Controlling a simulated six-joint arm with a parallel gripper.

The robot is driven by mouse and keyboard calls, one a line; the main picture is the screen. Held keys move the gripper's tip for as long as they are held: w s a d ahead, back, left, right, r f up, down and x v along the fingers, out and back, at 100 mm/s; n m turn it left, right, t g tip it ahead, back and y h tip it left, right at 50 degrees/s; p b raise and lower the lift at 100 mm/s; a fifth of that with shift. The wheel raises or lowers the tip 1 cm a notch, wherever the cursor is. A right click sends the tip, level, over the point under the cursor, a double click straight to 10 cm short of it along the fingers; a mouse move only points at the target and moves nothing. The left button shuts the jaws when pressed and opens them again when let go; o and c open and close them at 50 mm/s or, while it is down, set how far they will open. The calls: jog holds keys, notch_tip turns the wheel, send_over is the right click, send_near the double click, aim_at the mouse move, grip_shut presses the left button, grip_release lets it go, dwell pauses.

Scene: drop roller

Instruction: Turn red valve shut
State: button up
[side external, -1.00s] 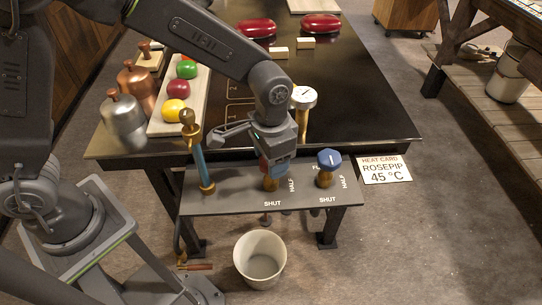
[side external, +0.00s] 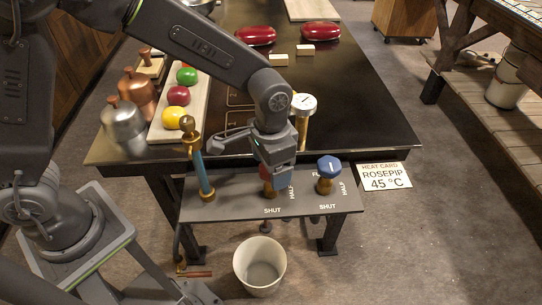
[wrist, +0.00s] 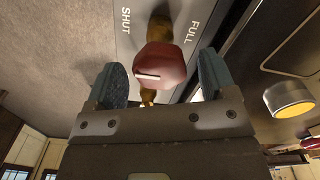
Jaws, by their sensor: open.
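The red valve (side external: 265,174) stands on a brass stem on the grey panel, above the SHUT label. In the wrist view its red knob (wrist: 160,66) has a white pointer line and sits between my two blue-grey fingers, with gaps on both sides. FULL and SHUT labels show beyond it; the line points at neither label's lettering clearly. My gripper (side external: 276,172) is open around the knob from above, which partly hides it in the side view; it also fills the lower wrist view (wrist: 163,70).
A blue valve (side external: 329,168) stands close to the right on the same panel (side external: 235,208). A blue rod with a brass top (side external: 199,165) rises on the left. A white dial gauge (side external: 304,104) stands behind. A pale bucket (side external: 260,284) is on the floor below.

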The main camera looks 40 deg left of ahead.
notch_tip(320, 180, up, 14)
dwell(0.5)
